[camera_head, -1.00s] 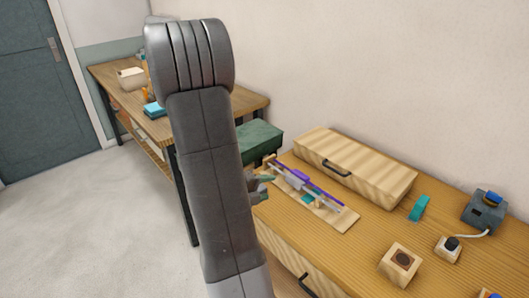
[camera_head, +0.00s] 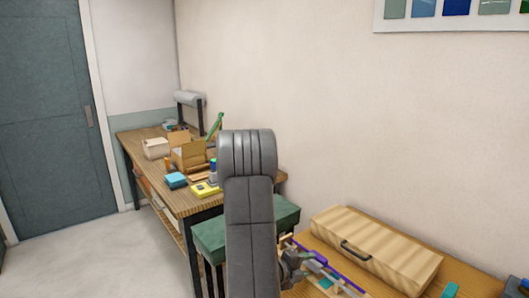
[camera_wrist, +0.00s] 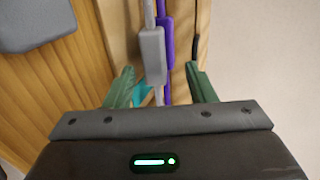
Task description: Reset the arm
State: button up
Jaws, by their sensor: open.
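My gripper (camera_wrist: 159,72) is open in the wrist view, its two green fingers spread apart. Between and beyond them lie a rod with a grey block (camera_wrist: 152,55) and a rod with a purple block (camera_wrist: 168,40), side by side over a pale wooden board (camera_wrist: 119,28). No grip on either rod shows. In the head view my gripper (camera_head: 298,264) is partly hidden by my arm, beside the rods. The purple part (camera_head: 319,257) shows just right of it.
A wooden case (camera_head: 375,250) with a dark handle lies behind the rods. A back-left workbench (camera_head: 184,202) holds cartons, a blue box (camera_head: 175,180) and a yellow item (camera_head: 206,189). The floor at left is clear.

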jog(key=x, duration=0.2)
jog(key=shift+w+d+f, duration=0.1)
jog(key=shift+w+d, duration=0.15)
jog(key=shift+d, duration=0.05)
jog(key=shift+p, duration=0.3)
